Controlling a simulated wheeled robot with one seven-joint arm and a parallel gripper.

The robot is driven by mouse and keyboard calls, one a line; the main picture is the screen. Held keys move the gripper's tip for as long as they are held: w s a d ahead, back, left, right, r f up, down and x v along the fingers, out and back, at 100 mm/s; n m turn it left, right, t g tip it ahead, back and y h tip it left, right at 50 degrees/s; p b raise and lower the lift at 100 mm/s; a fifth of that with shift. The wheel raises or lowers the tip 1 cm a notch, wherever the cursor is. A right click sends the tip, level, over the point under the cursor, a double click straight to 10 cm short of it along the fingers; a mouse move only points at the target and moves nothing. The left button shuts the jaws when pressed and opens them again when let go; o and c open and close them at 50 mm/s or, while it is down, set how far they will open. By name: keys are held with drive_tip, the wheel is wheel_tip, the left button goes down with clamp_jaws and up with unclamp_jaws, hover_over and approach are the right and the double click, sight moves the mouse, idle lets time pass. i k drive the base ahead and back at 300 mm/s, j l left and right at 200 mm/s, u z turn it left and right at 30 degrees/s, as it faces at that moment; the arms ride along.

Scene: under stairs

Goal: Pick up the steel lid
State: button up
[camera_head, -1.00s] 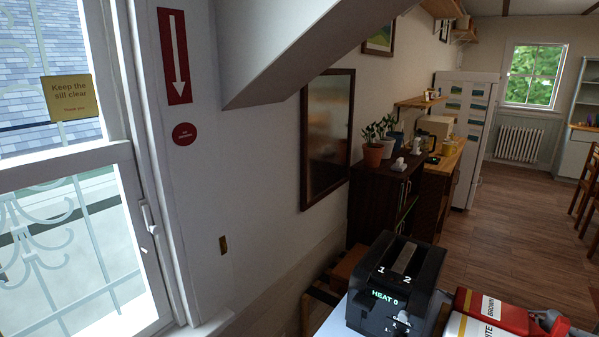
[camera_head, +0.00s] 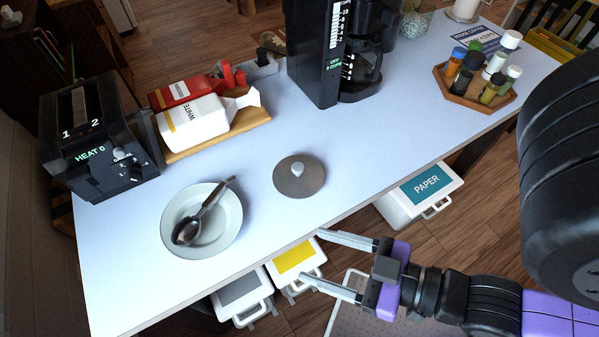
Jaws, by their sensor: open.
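The steel lid (camera_head: 299,177) is a flat grey disc with a pale round knob. It lies on the light blue-white tabletop (camera_head: 350,160), near the middle and close to the front edge. My gripper (camera_head: 312,256) enters from the lower right. Its two pale fingers are spread apart and empty, and they point left. In the picture it is below the lid, beyond the table's front edge and over the bins. It is apart from the lid.
A plate (camera_head: 228,237) with a dark spoon (camera_head: 203,212) lies left of the lid. A toaster (camera_head: 100,140), bread bags on a board (camera_head: 258,116), a coffee maker (camera_head: 325,60) and a tray of bottles (camera_head: 446,92) stand around. Labelled bins (camera_head: 408,207) stand below the front edge.

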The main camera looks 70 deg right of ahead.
sight(298, 177)
drive_tip(key=u, duration=3.55)
drive_tip(key=z, duration=2)
drive_tip(key=k+l+z, duration=0.15)
drive_tip(key=k, duration=0.3)
drive_tip(key=k+l+z, duration=0.1)
drive_tip(key=k, duration=0.4)
drive_tip(key=k+l+z, duration=0.15)
drive_tip(key=k, duration=0.3)
